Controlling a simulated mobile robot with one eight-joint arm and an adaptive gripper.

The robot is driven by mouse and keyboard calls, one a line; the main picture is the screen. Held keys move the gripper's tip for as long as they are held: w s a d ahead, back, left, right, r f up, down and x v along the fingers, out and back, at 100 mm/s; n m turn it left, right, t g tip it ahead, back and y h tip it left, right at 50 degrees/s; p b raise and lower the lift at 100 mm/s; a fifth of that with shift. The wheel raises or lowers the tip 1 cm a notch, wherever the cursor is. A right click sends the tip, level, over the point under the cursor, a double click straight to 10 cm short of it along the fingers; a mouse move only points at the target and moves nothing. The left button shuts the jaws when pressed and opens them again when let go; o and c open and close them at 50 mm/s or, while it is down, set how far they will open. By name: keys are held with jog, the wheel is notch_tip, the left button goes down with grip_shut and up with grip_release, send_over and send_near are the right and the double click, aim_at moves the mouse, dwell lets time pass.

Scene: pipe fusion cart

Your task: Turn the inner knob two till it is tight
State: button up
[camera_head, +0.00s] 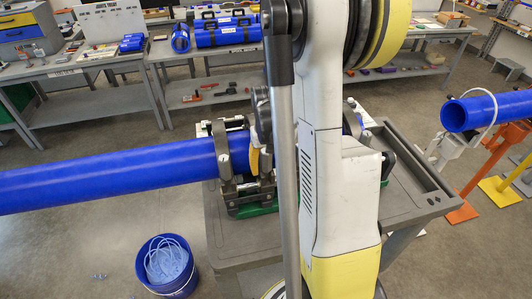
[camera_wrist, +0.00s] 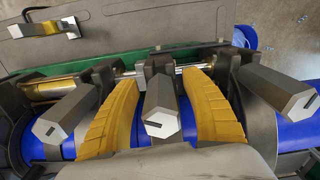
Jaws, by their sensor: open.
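In the wrist view, my gripper (camera_wrist: 159,80) is open, with one yellow finger on each side of a grey hexagonal knob (camera_wrist: 161,108). This middle knob has a slotted end and stands between the fingers, with a visible gap on both sides. A second grey knob (camera_wrist: 66,120) is left of the fingers and a third knob (camera_wrist: 282,92) is right of them. I cannot tell from markings which is inner knob two. In the head view, the fusion machine (camera_head: 236,165) clamps a blue pipe (camera_head: 110,172); my arm hides most of the gripper and knobs.
The machine sits on a grey cart (camera_head: 233,240). A blue bucket (camera_head: 167,268) stands on the floor at front left. Another blue pipe (camera_head: 500,108) rests on stands at the right. Workbenches with tools line the back. A metal rod with a yellow sleeve (camera_wrist: 50,89) runs behind the knobs.

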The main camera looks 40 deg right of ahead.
grip_shut()
jog(key=shift+m+b, duration=0.5)
jog(key=shift+m, duration=1)
jog(key=shift+a+m+b, duration=0.1)
jog(key=shift+m+b, duration=0.2)
jog(key=shift+m, duration=0.4)
jog(key=shift+w+m, duration=0.1)
jog(key=shift+m, duration=0.7)
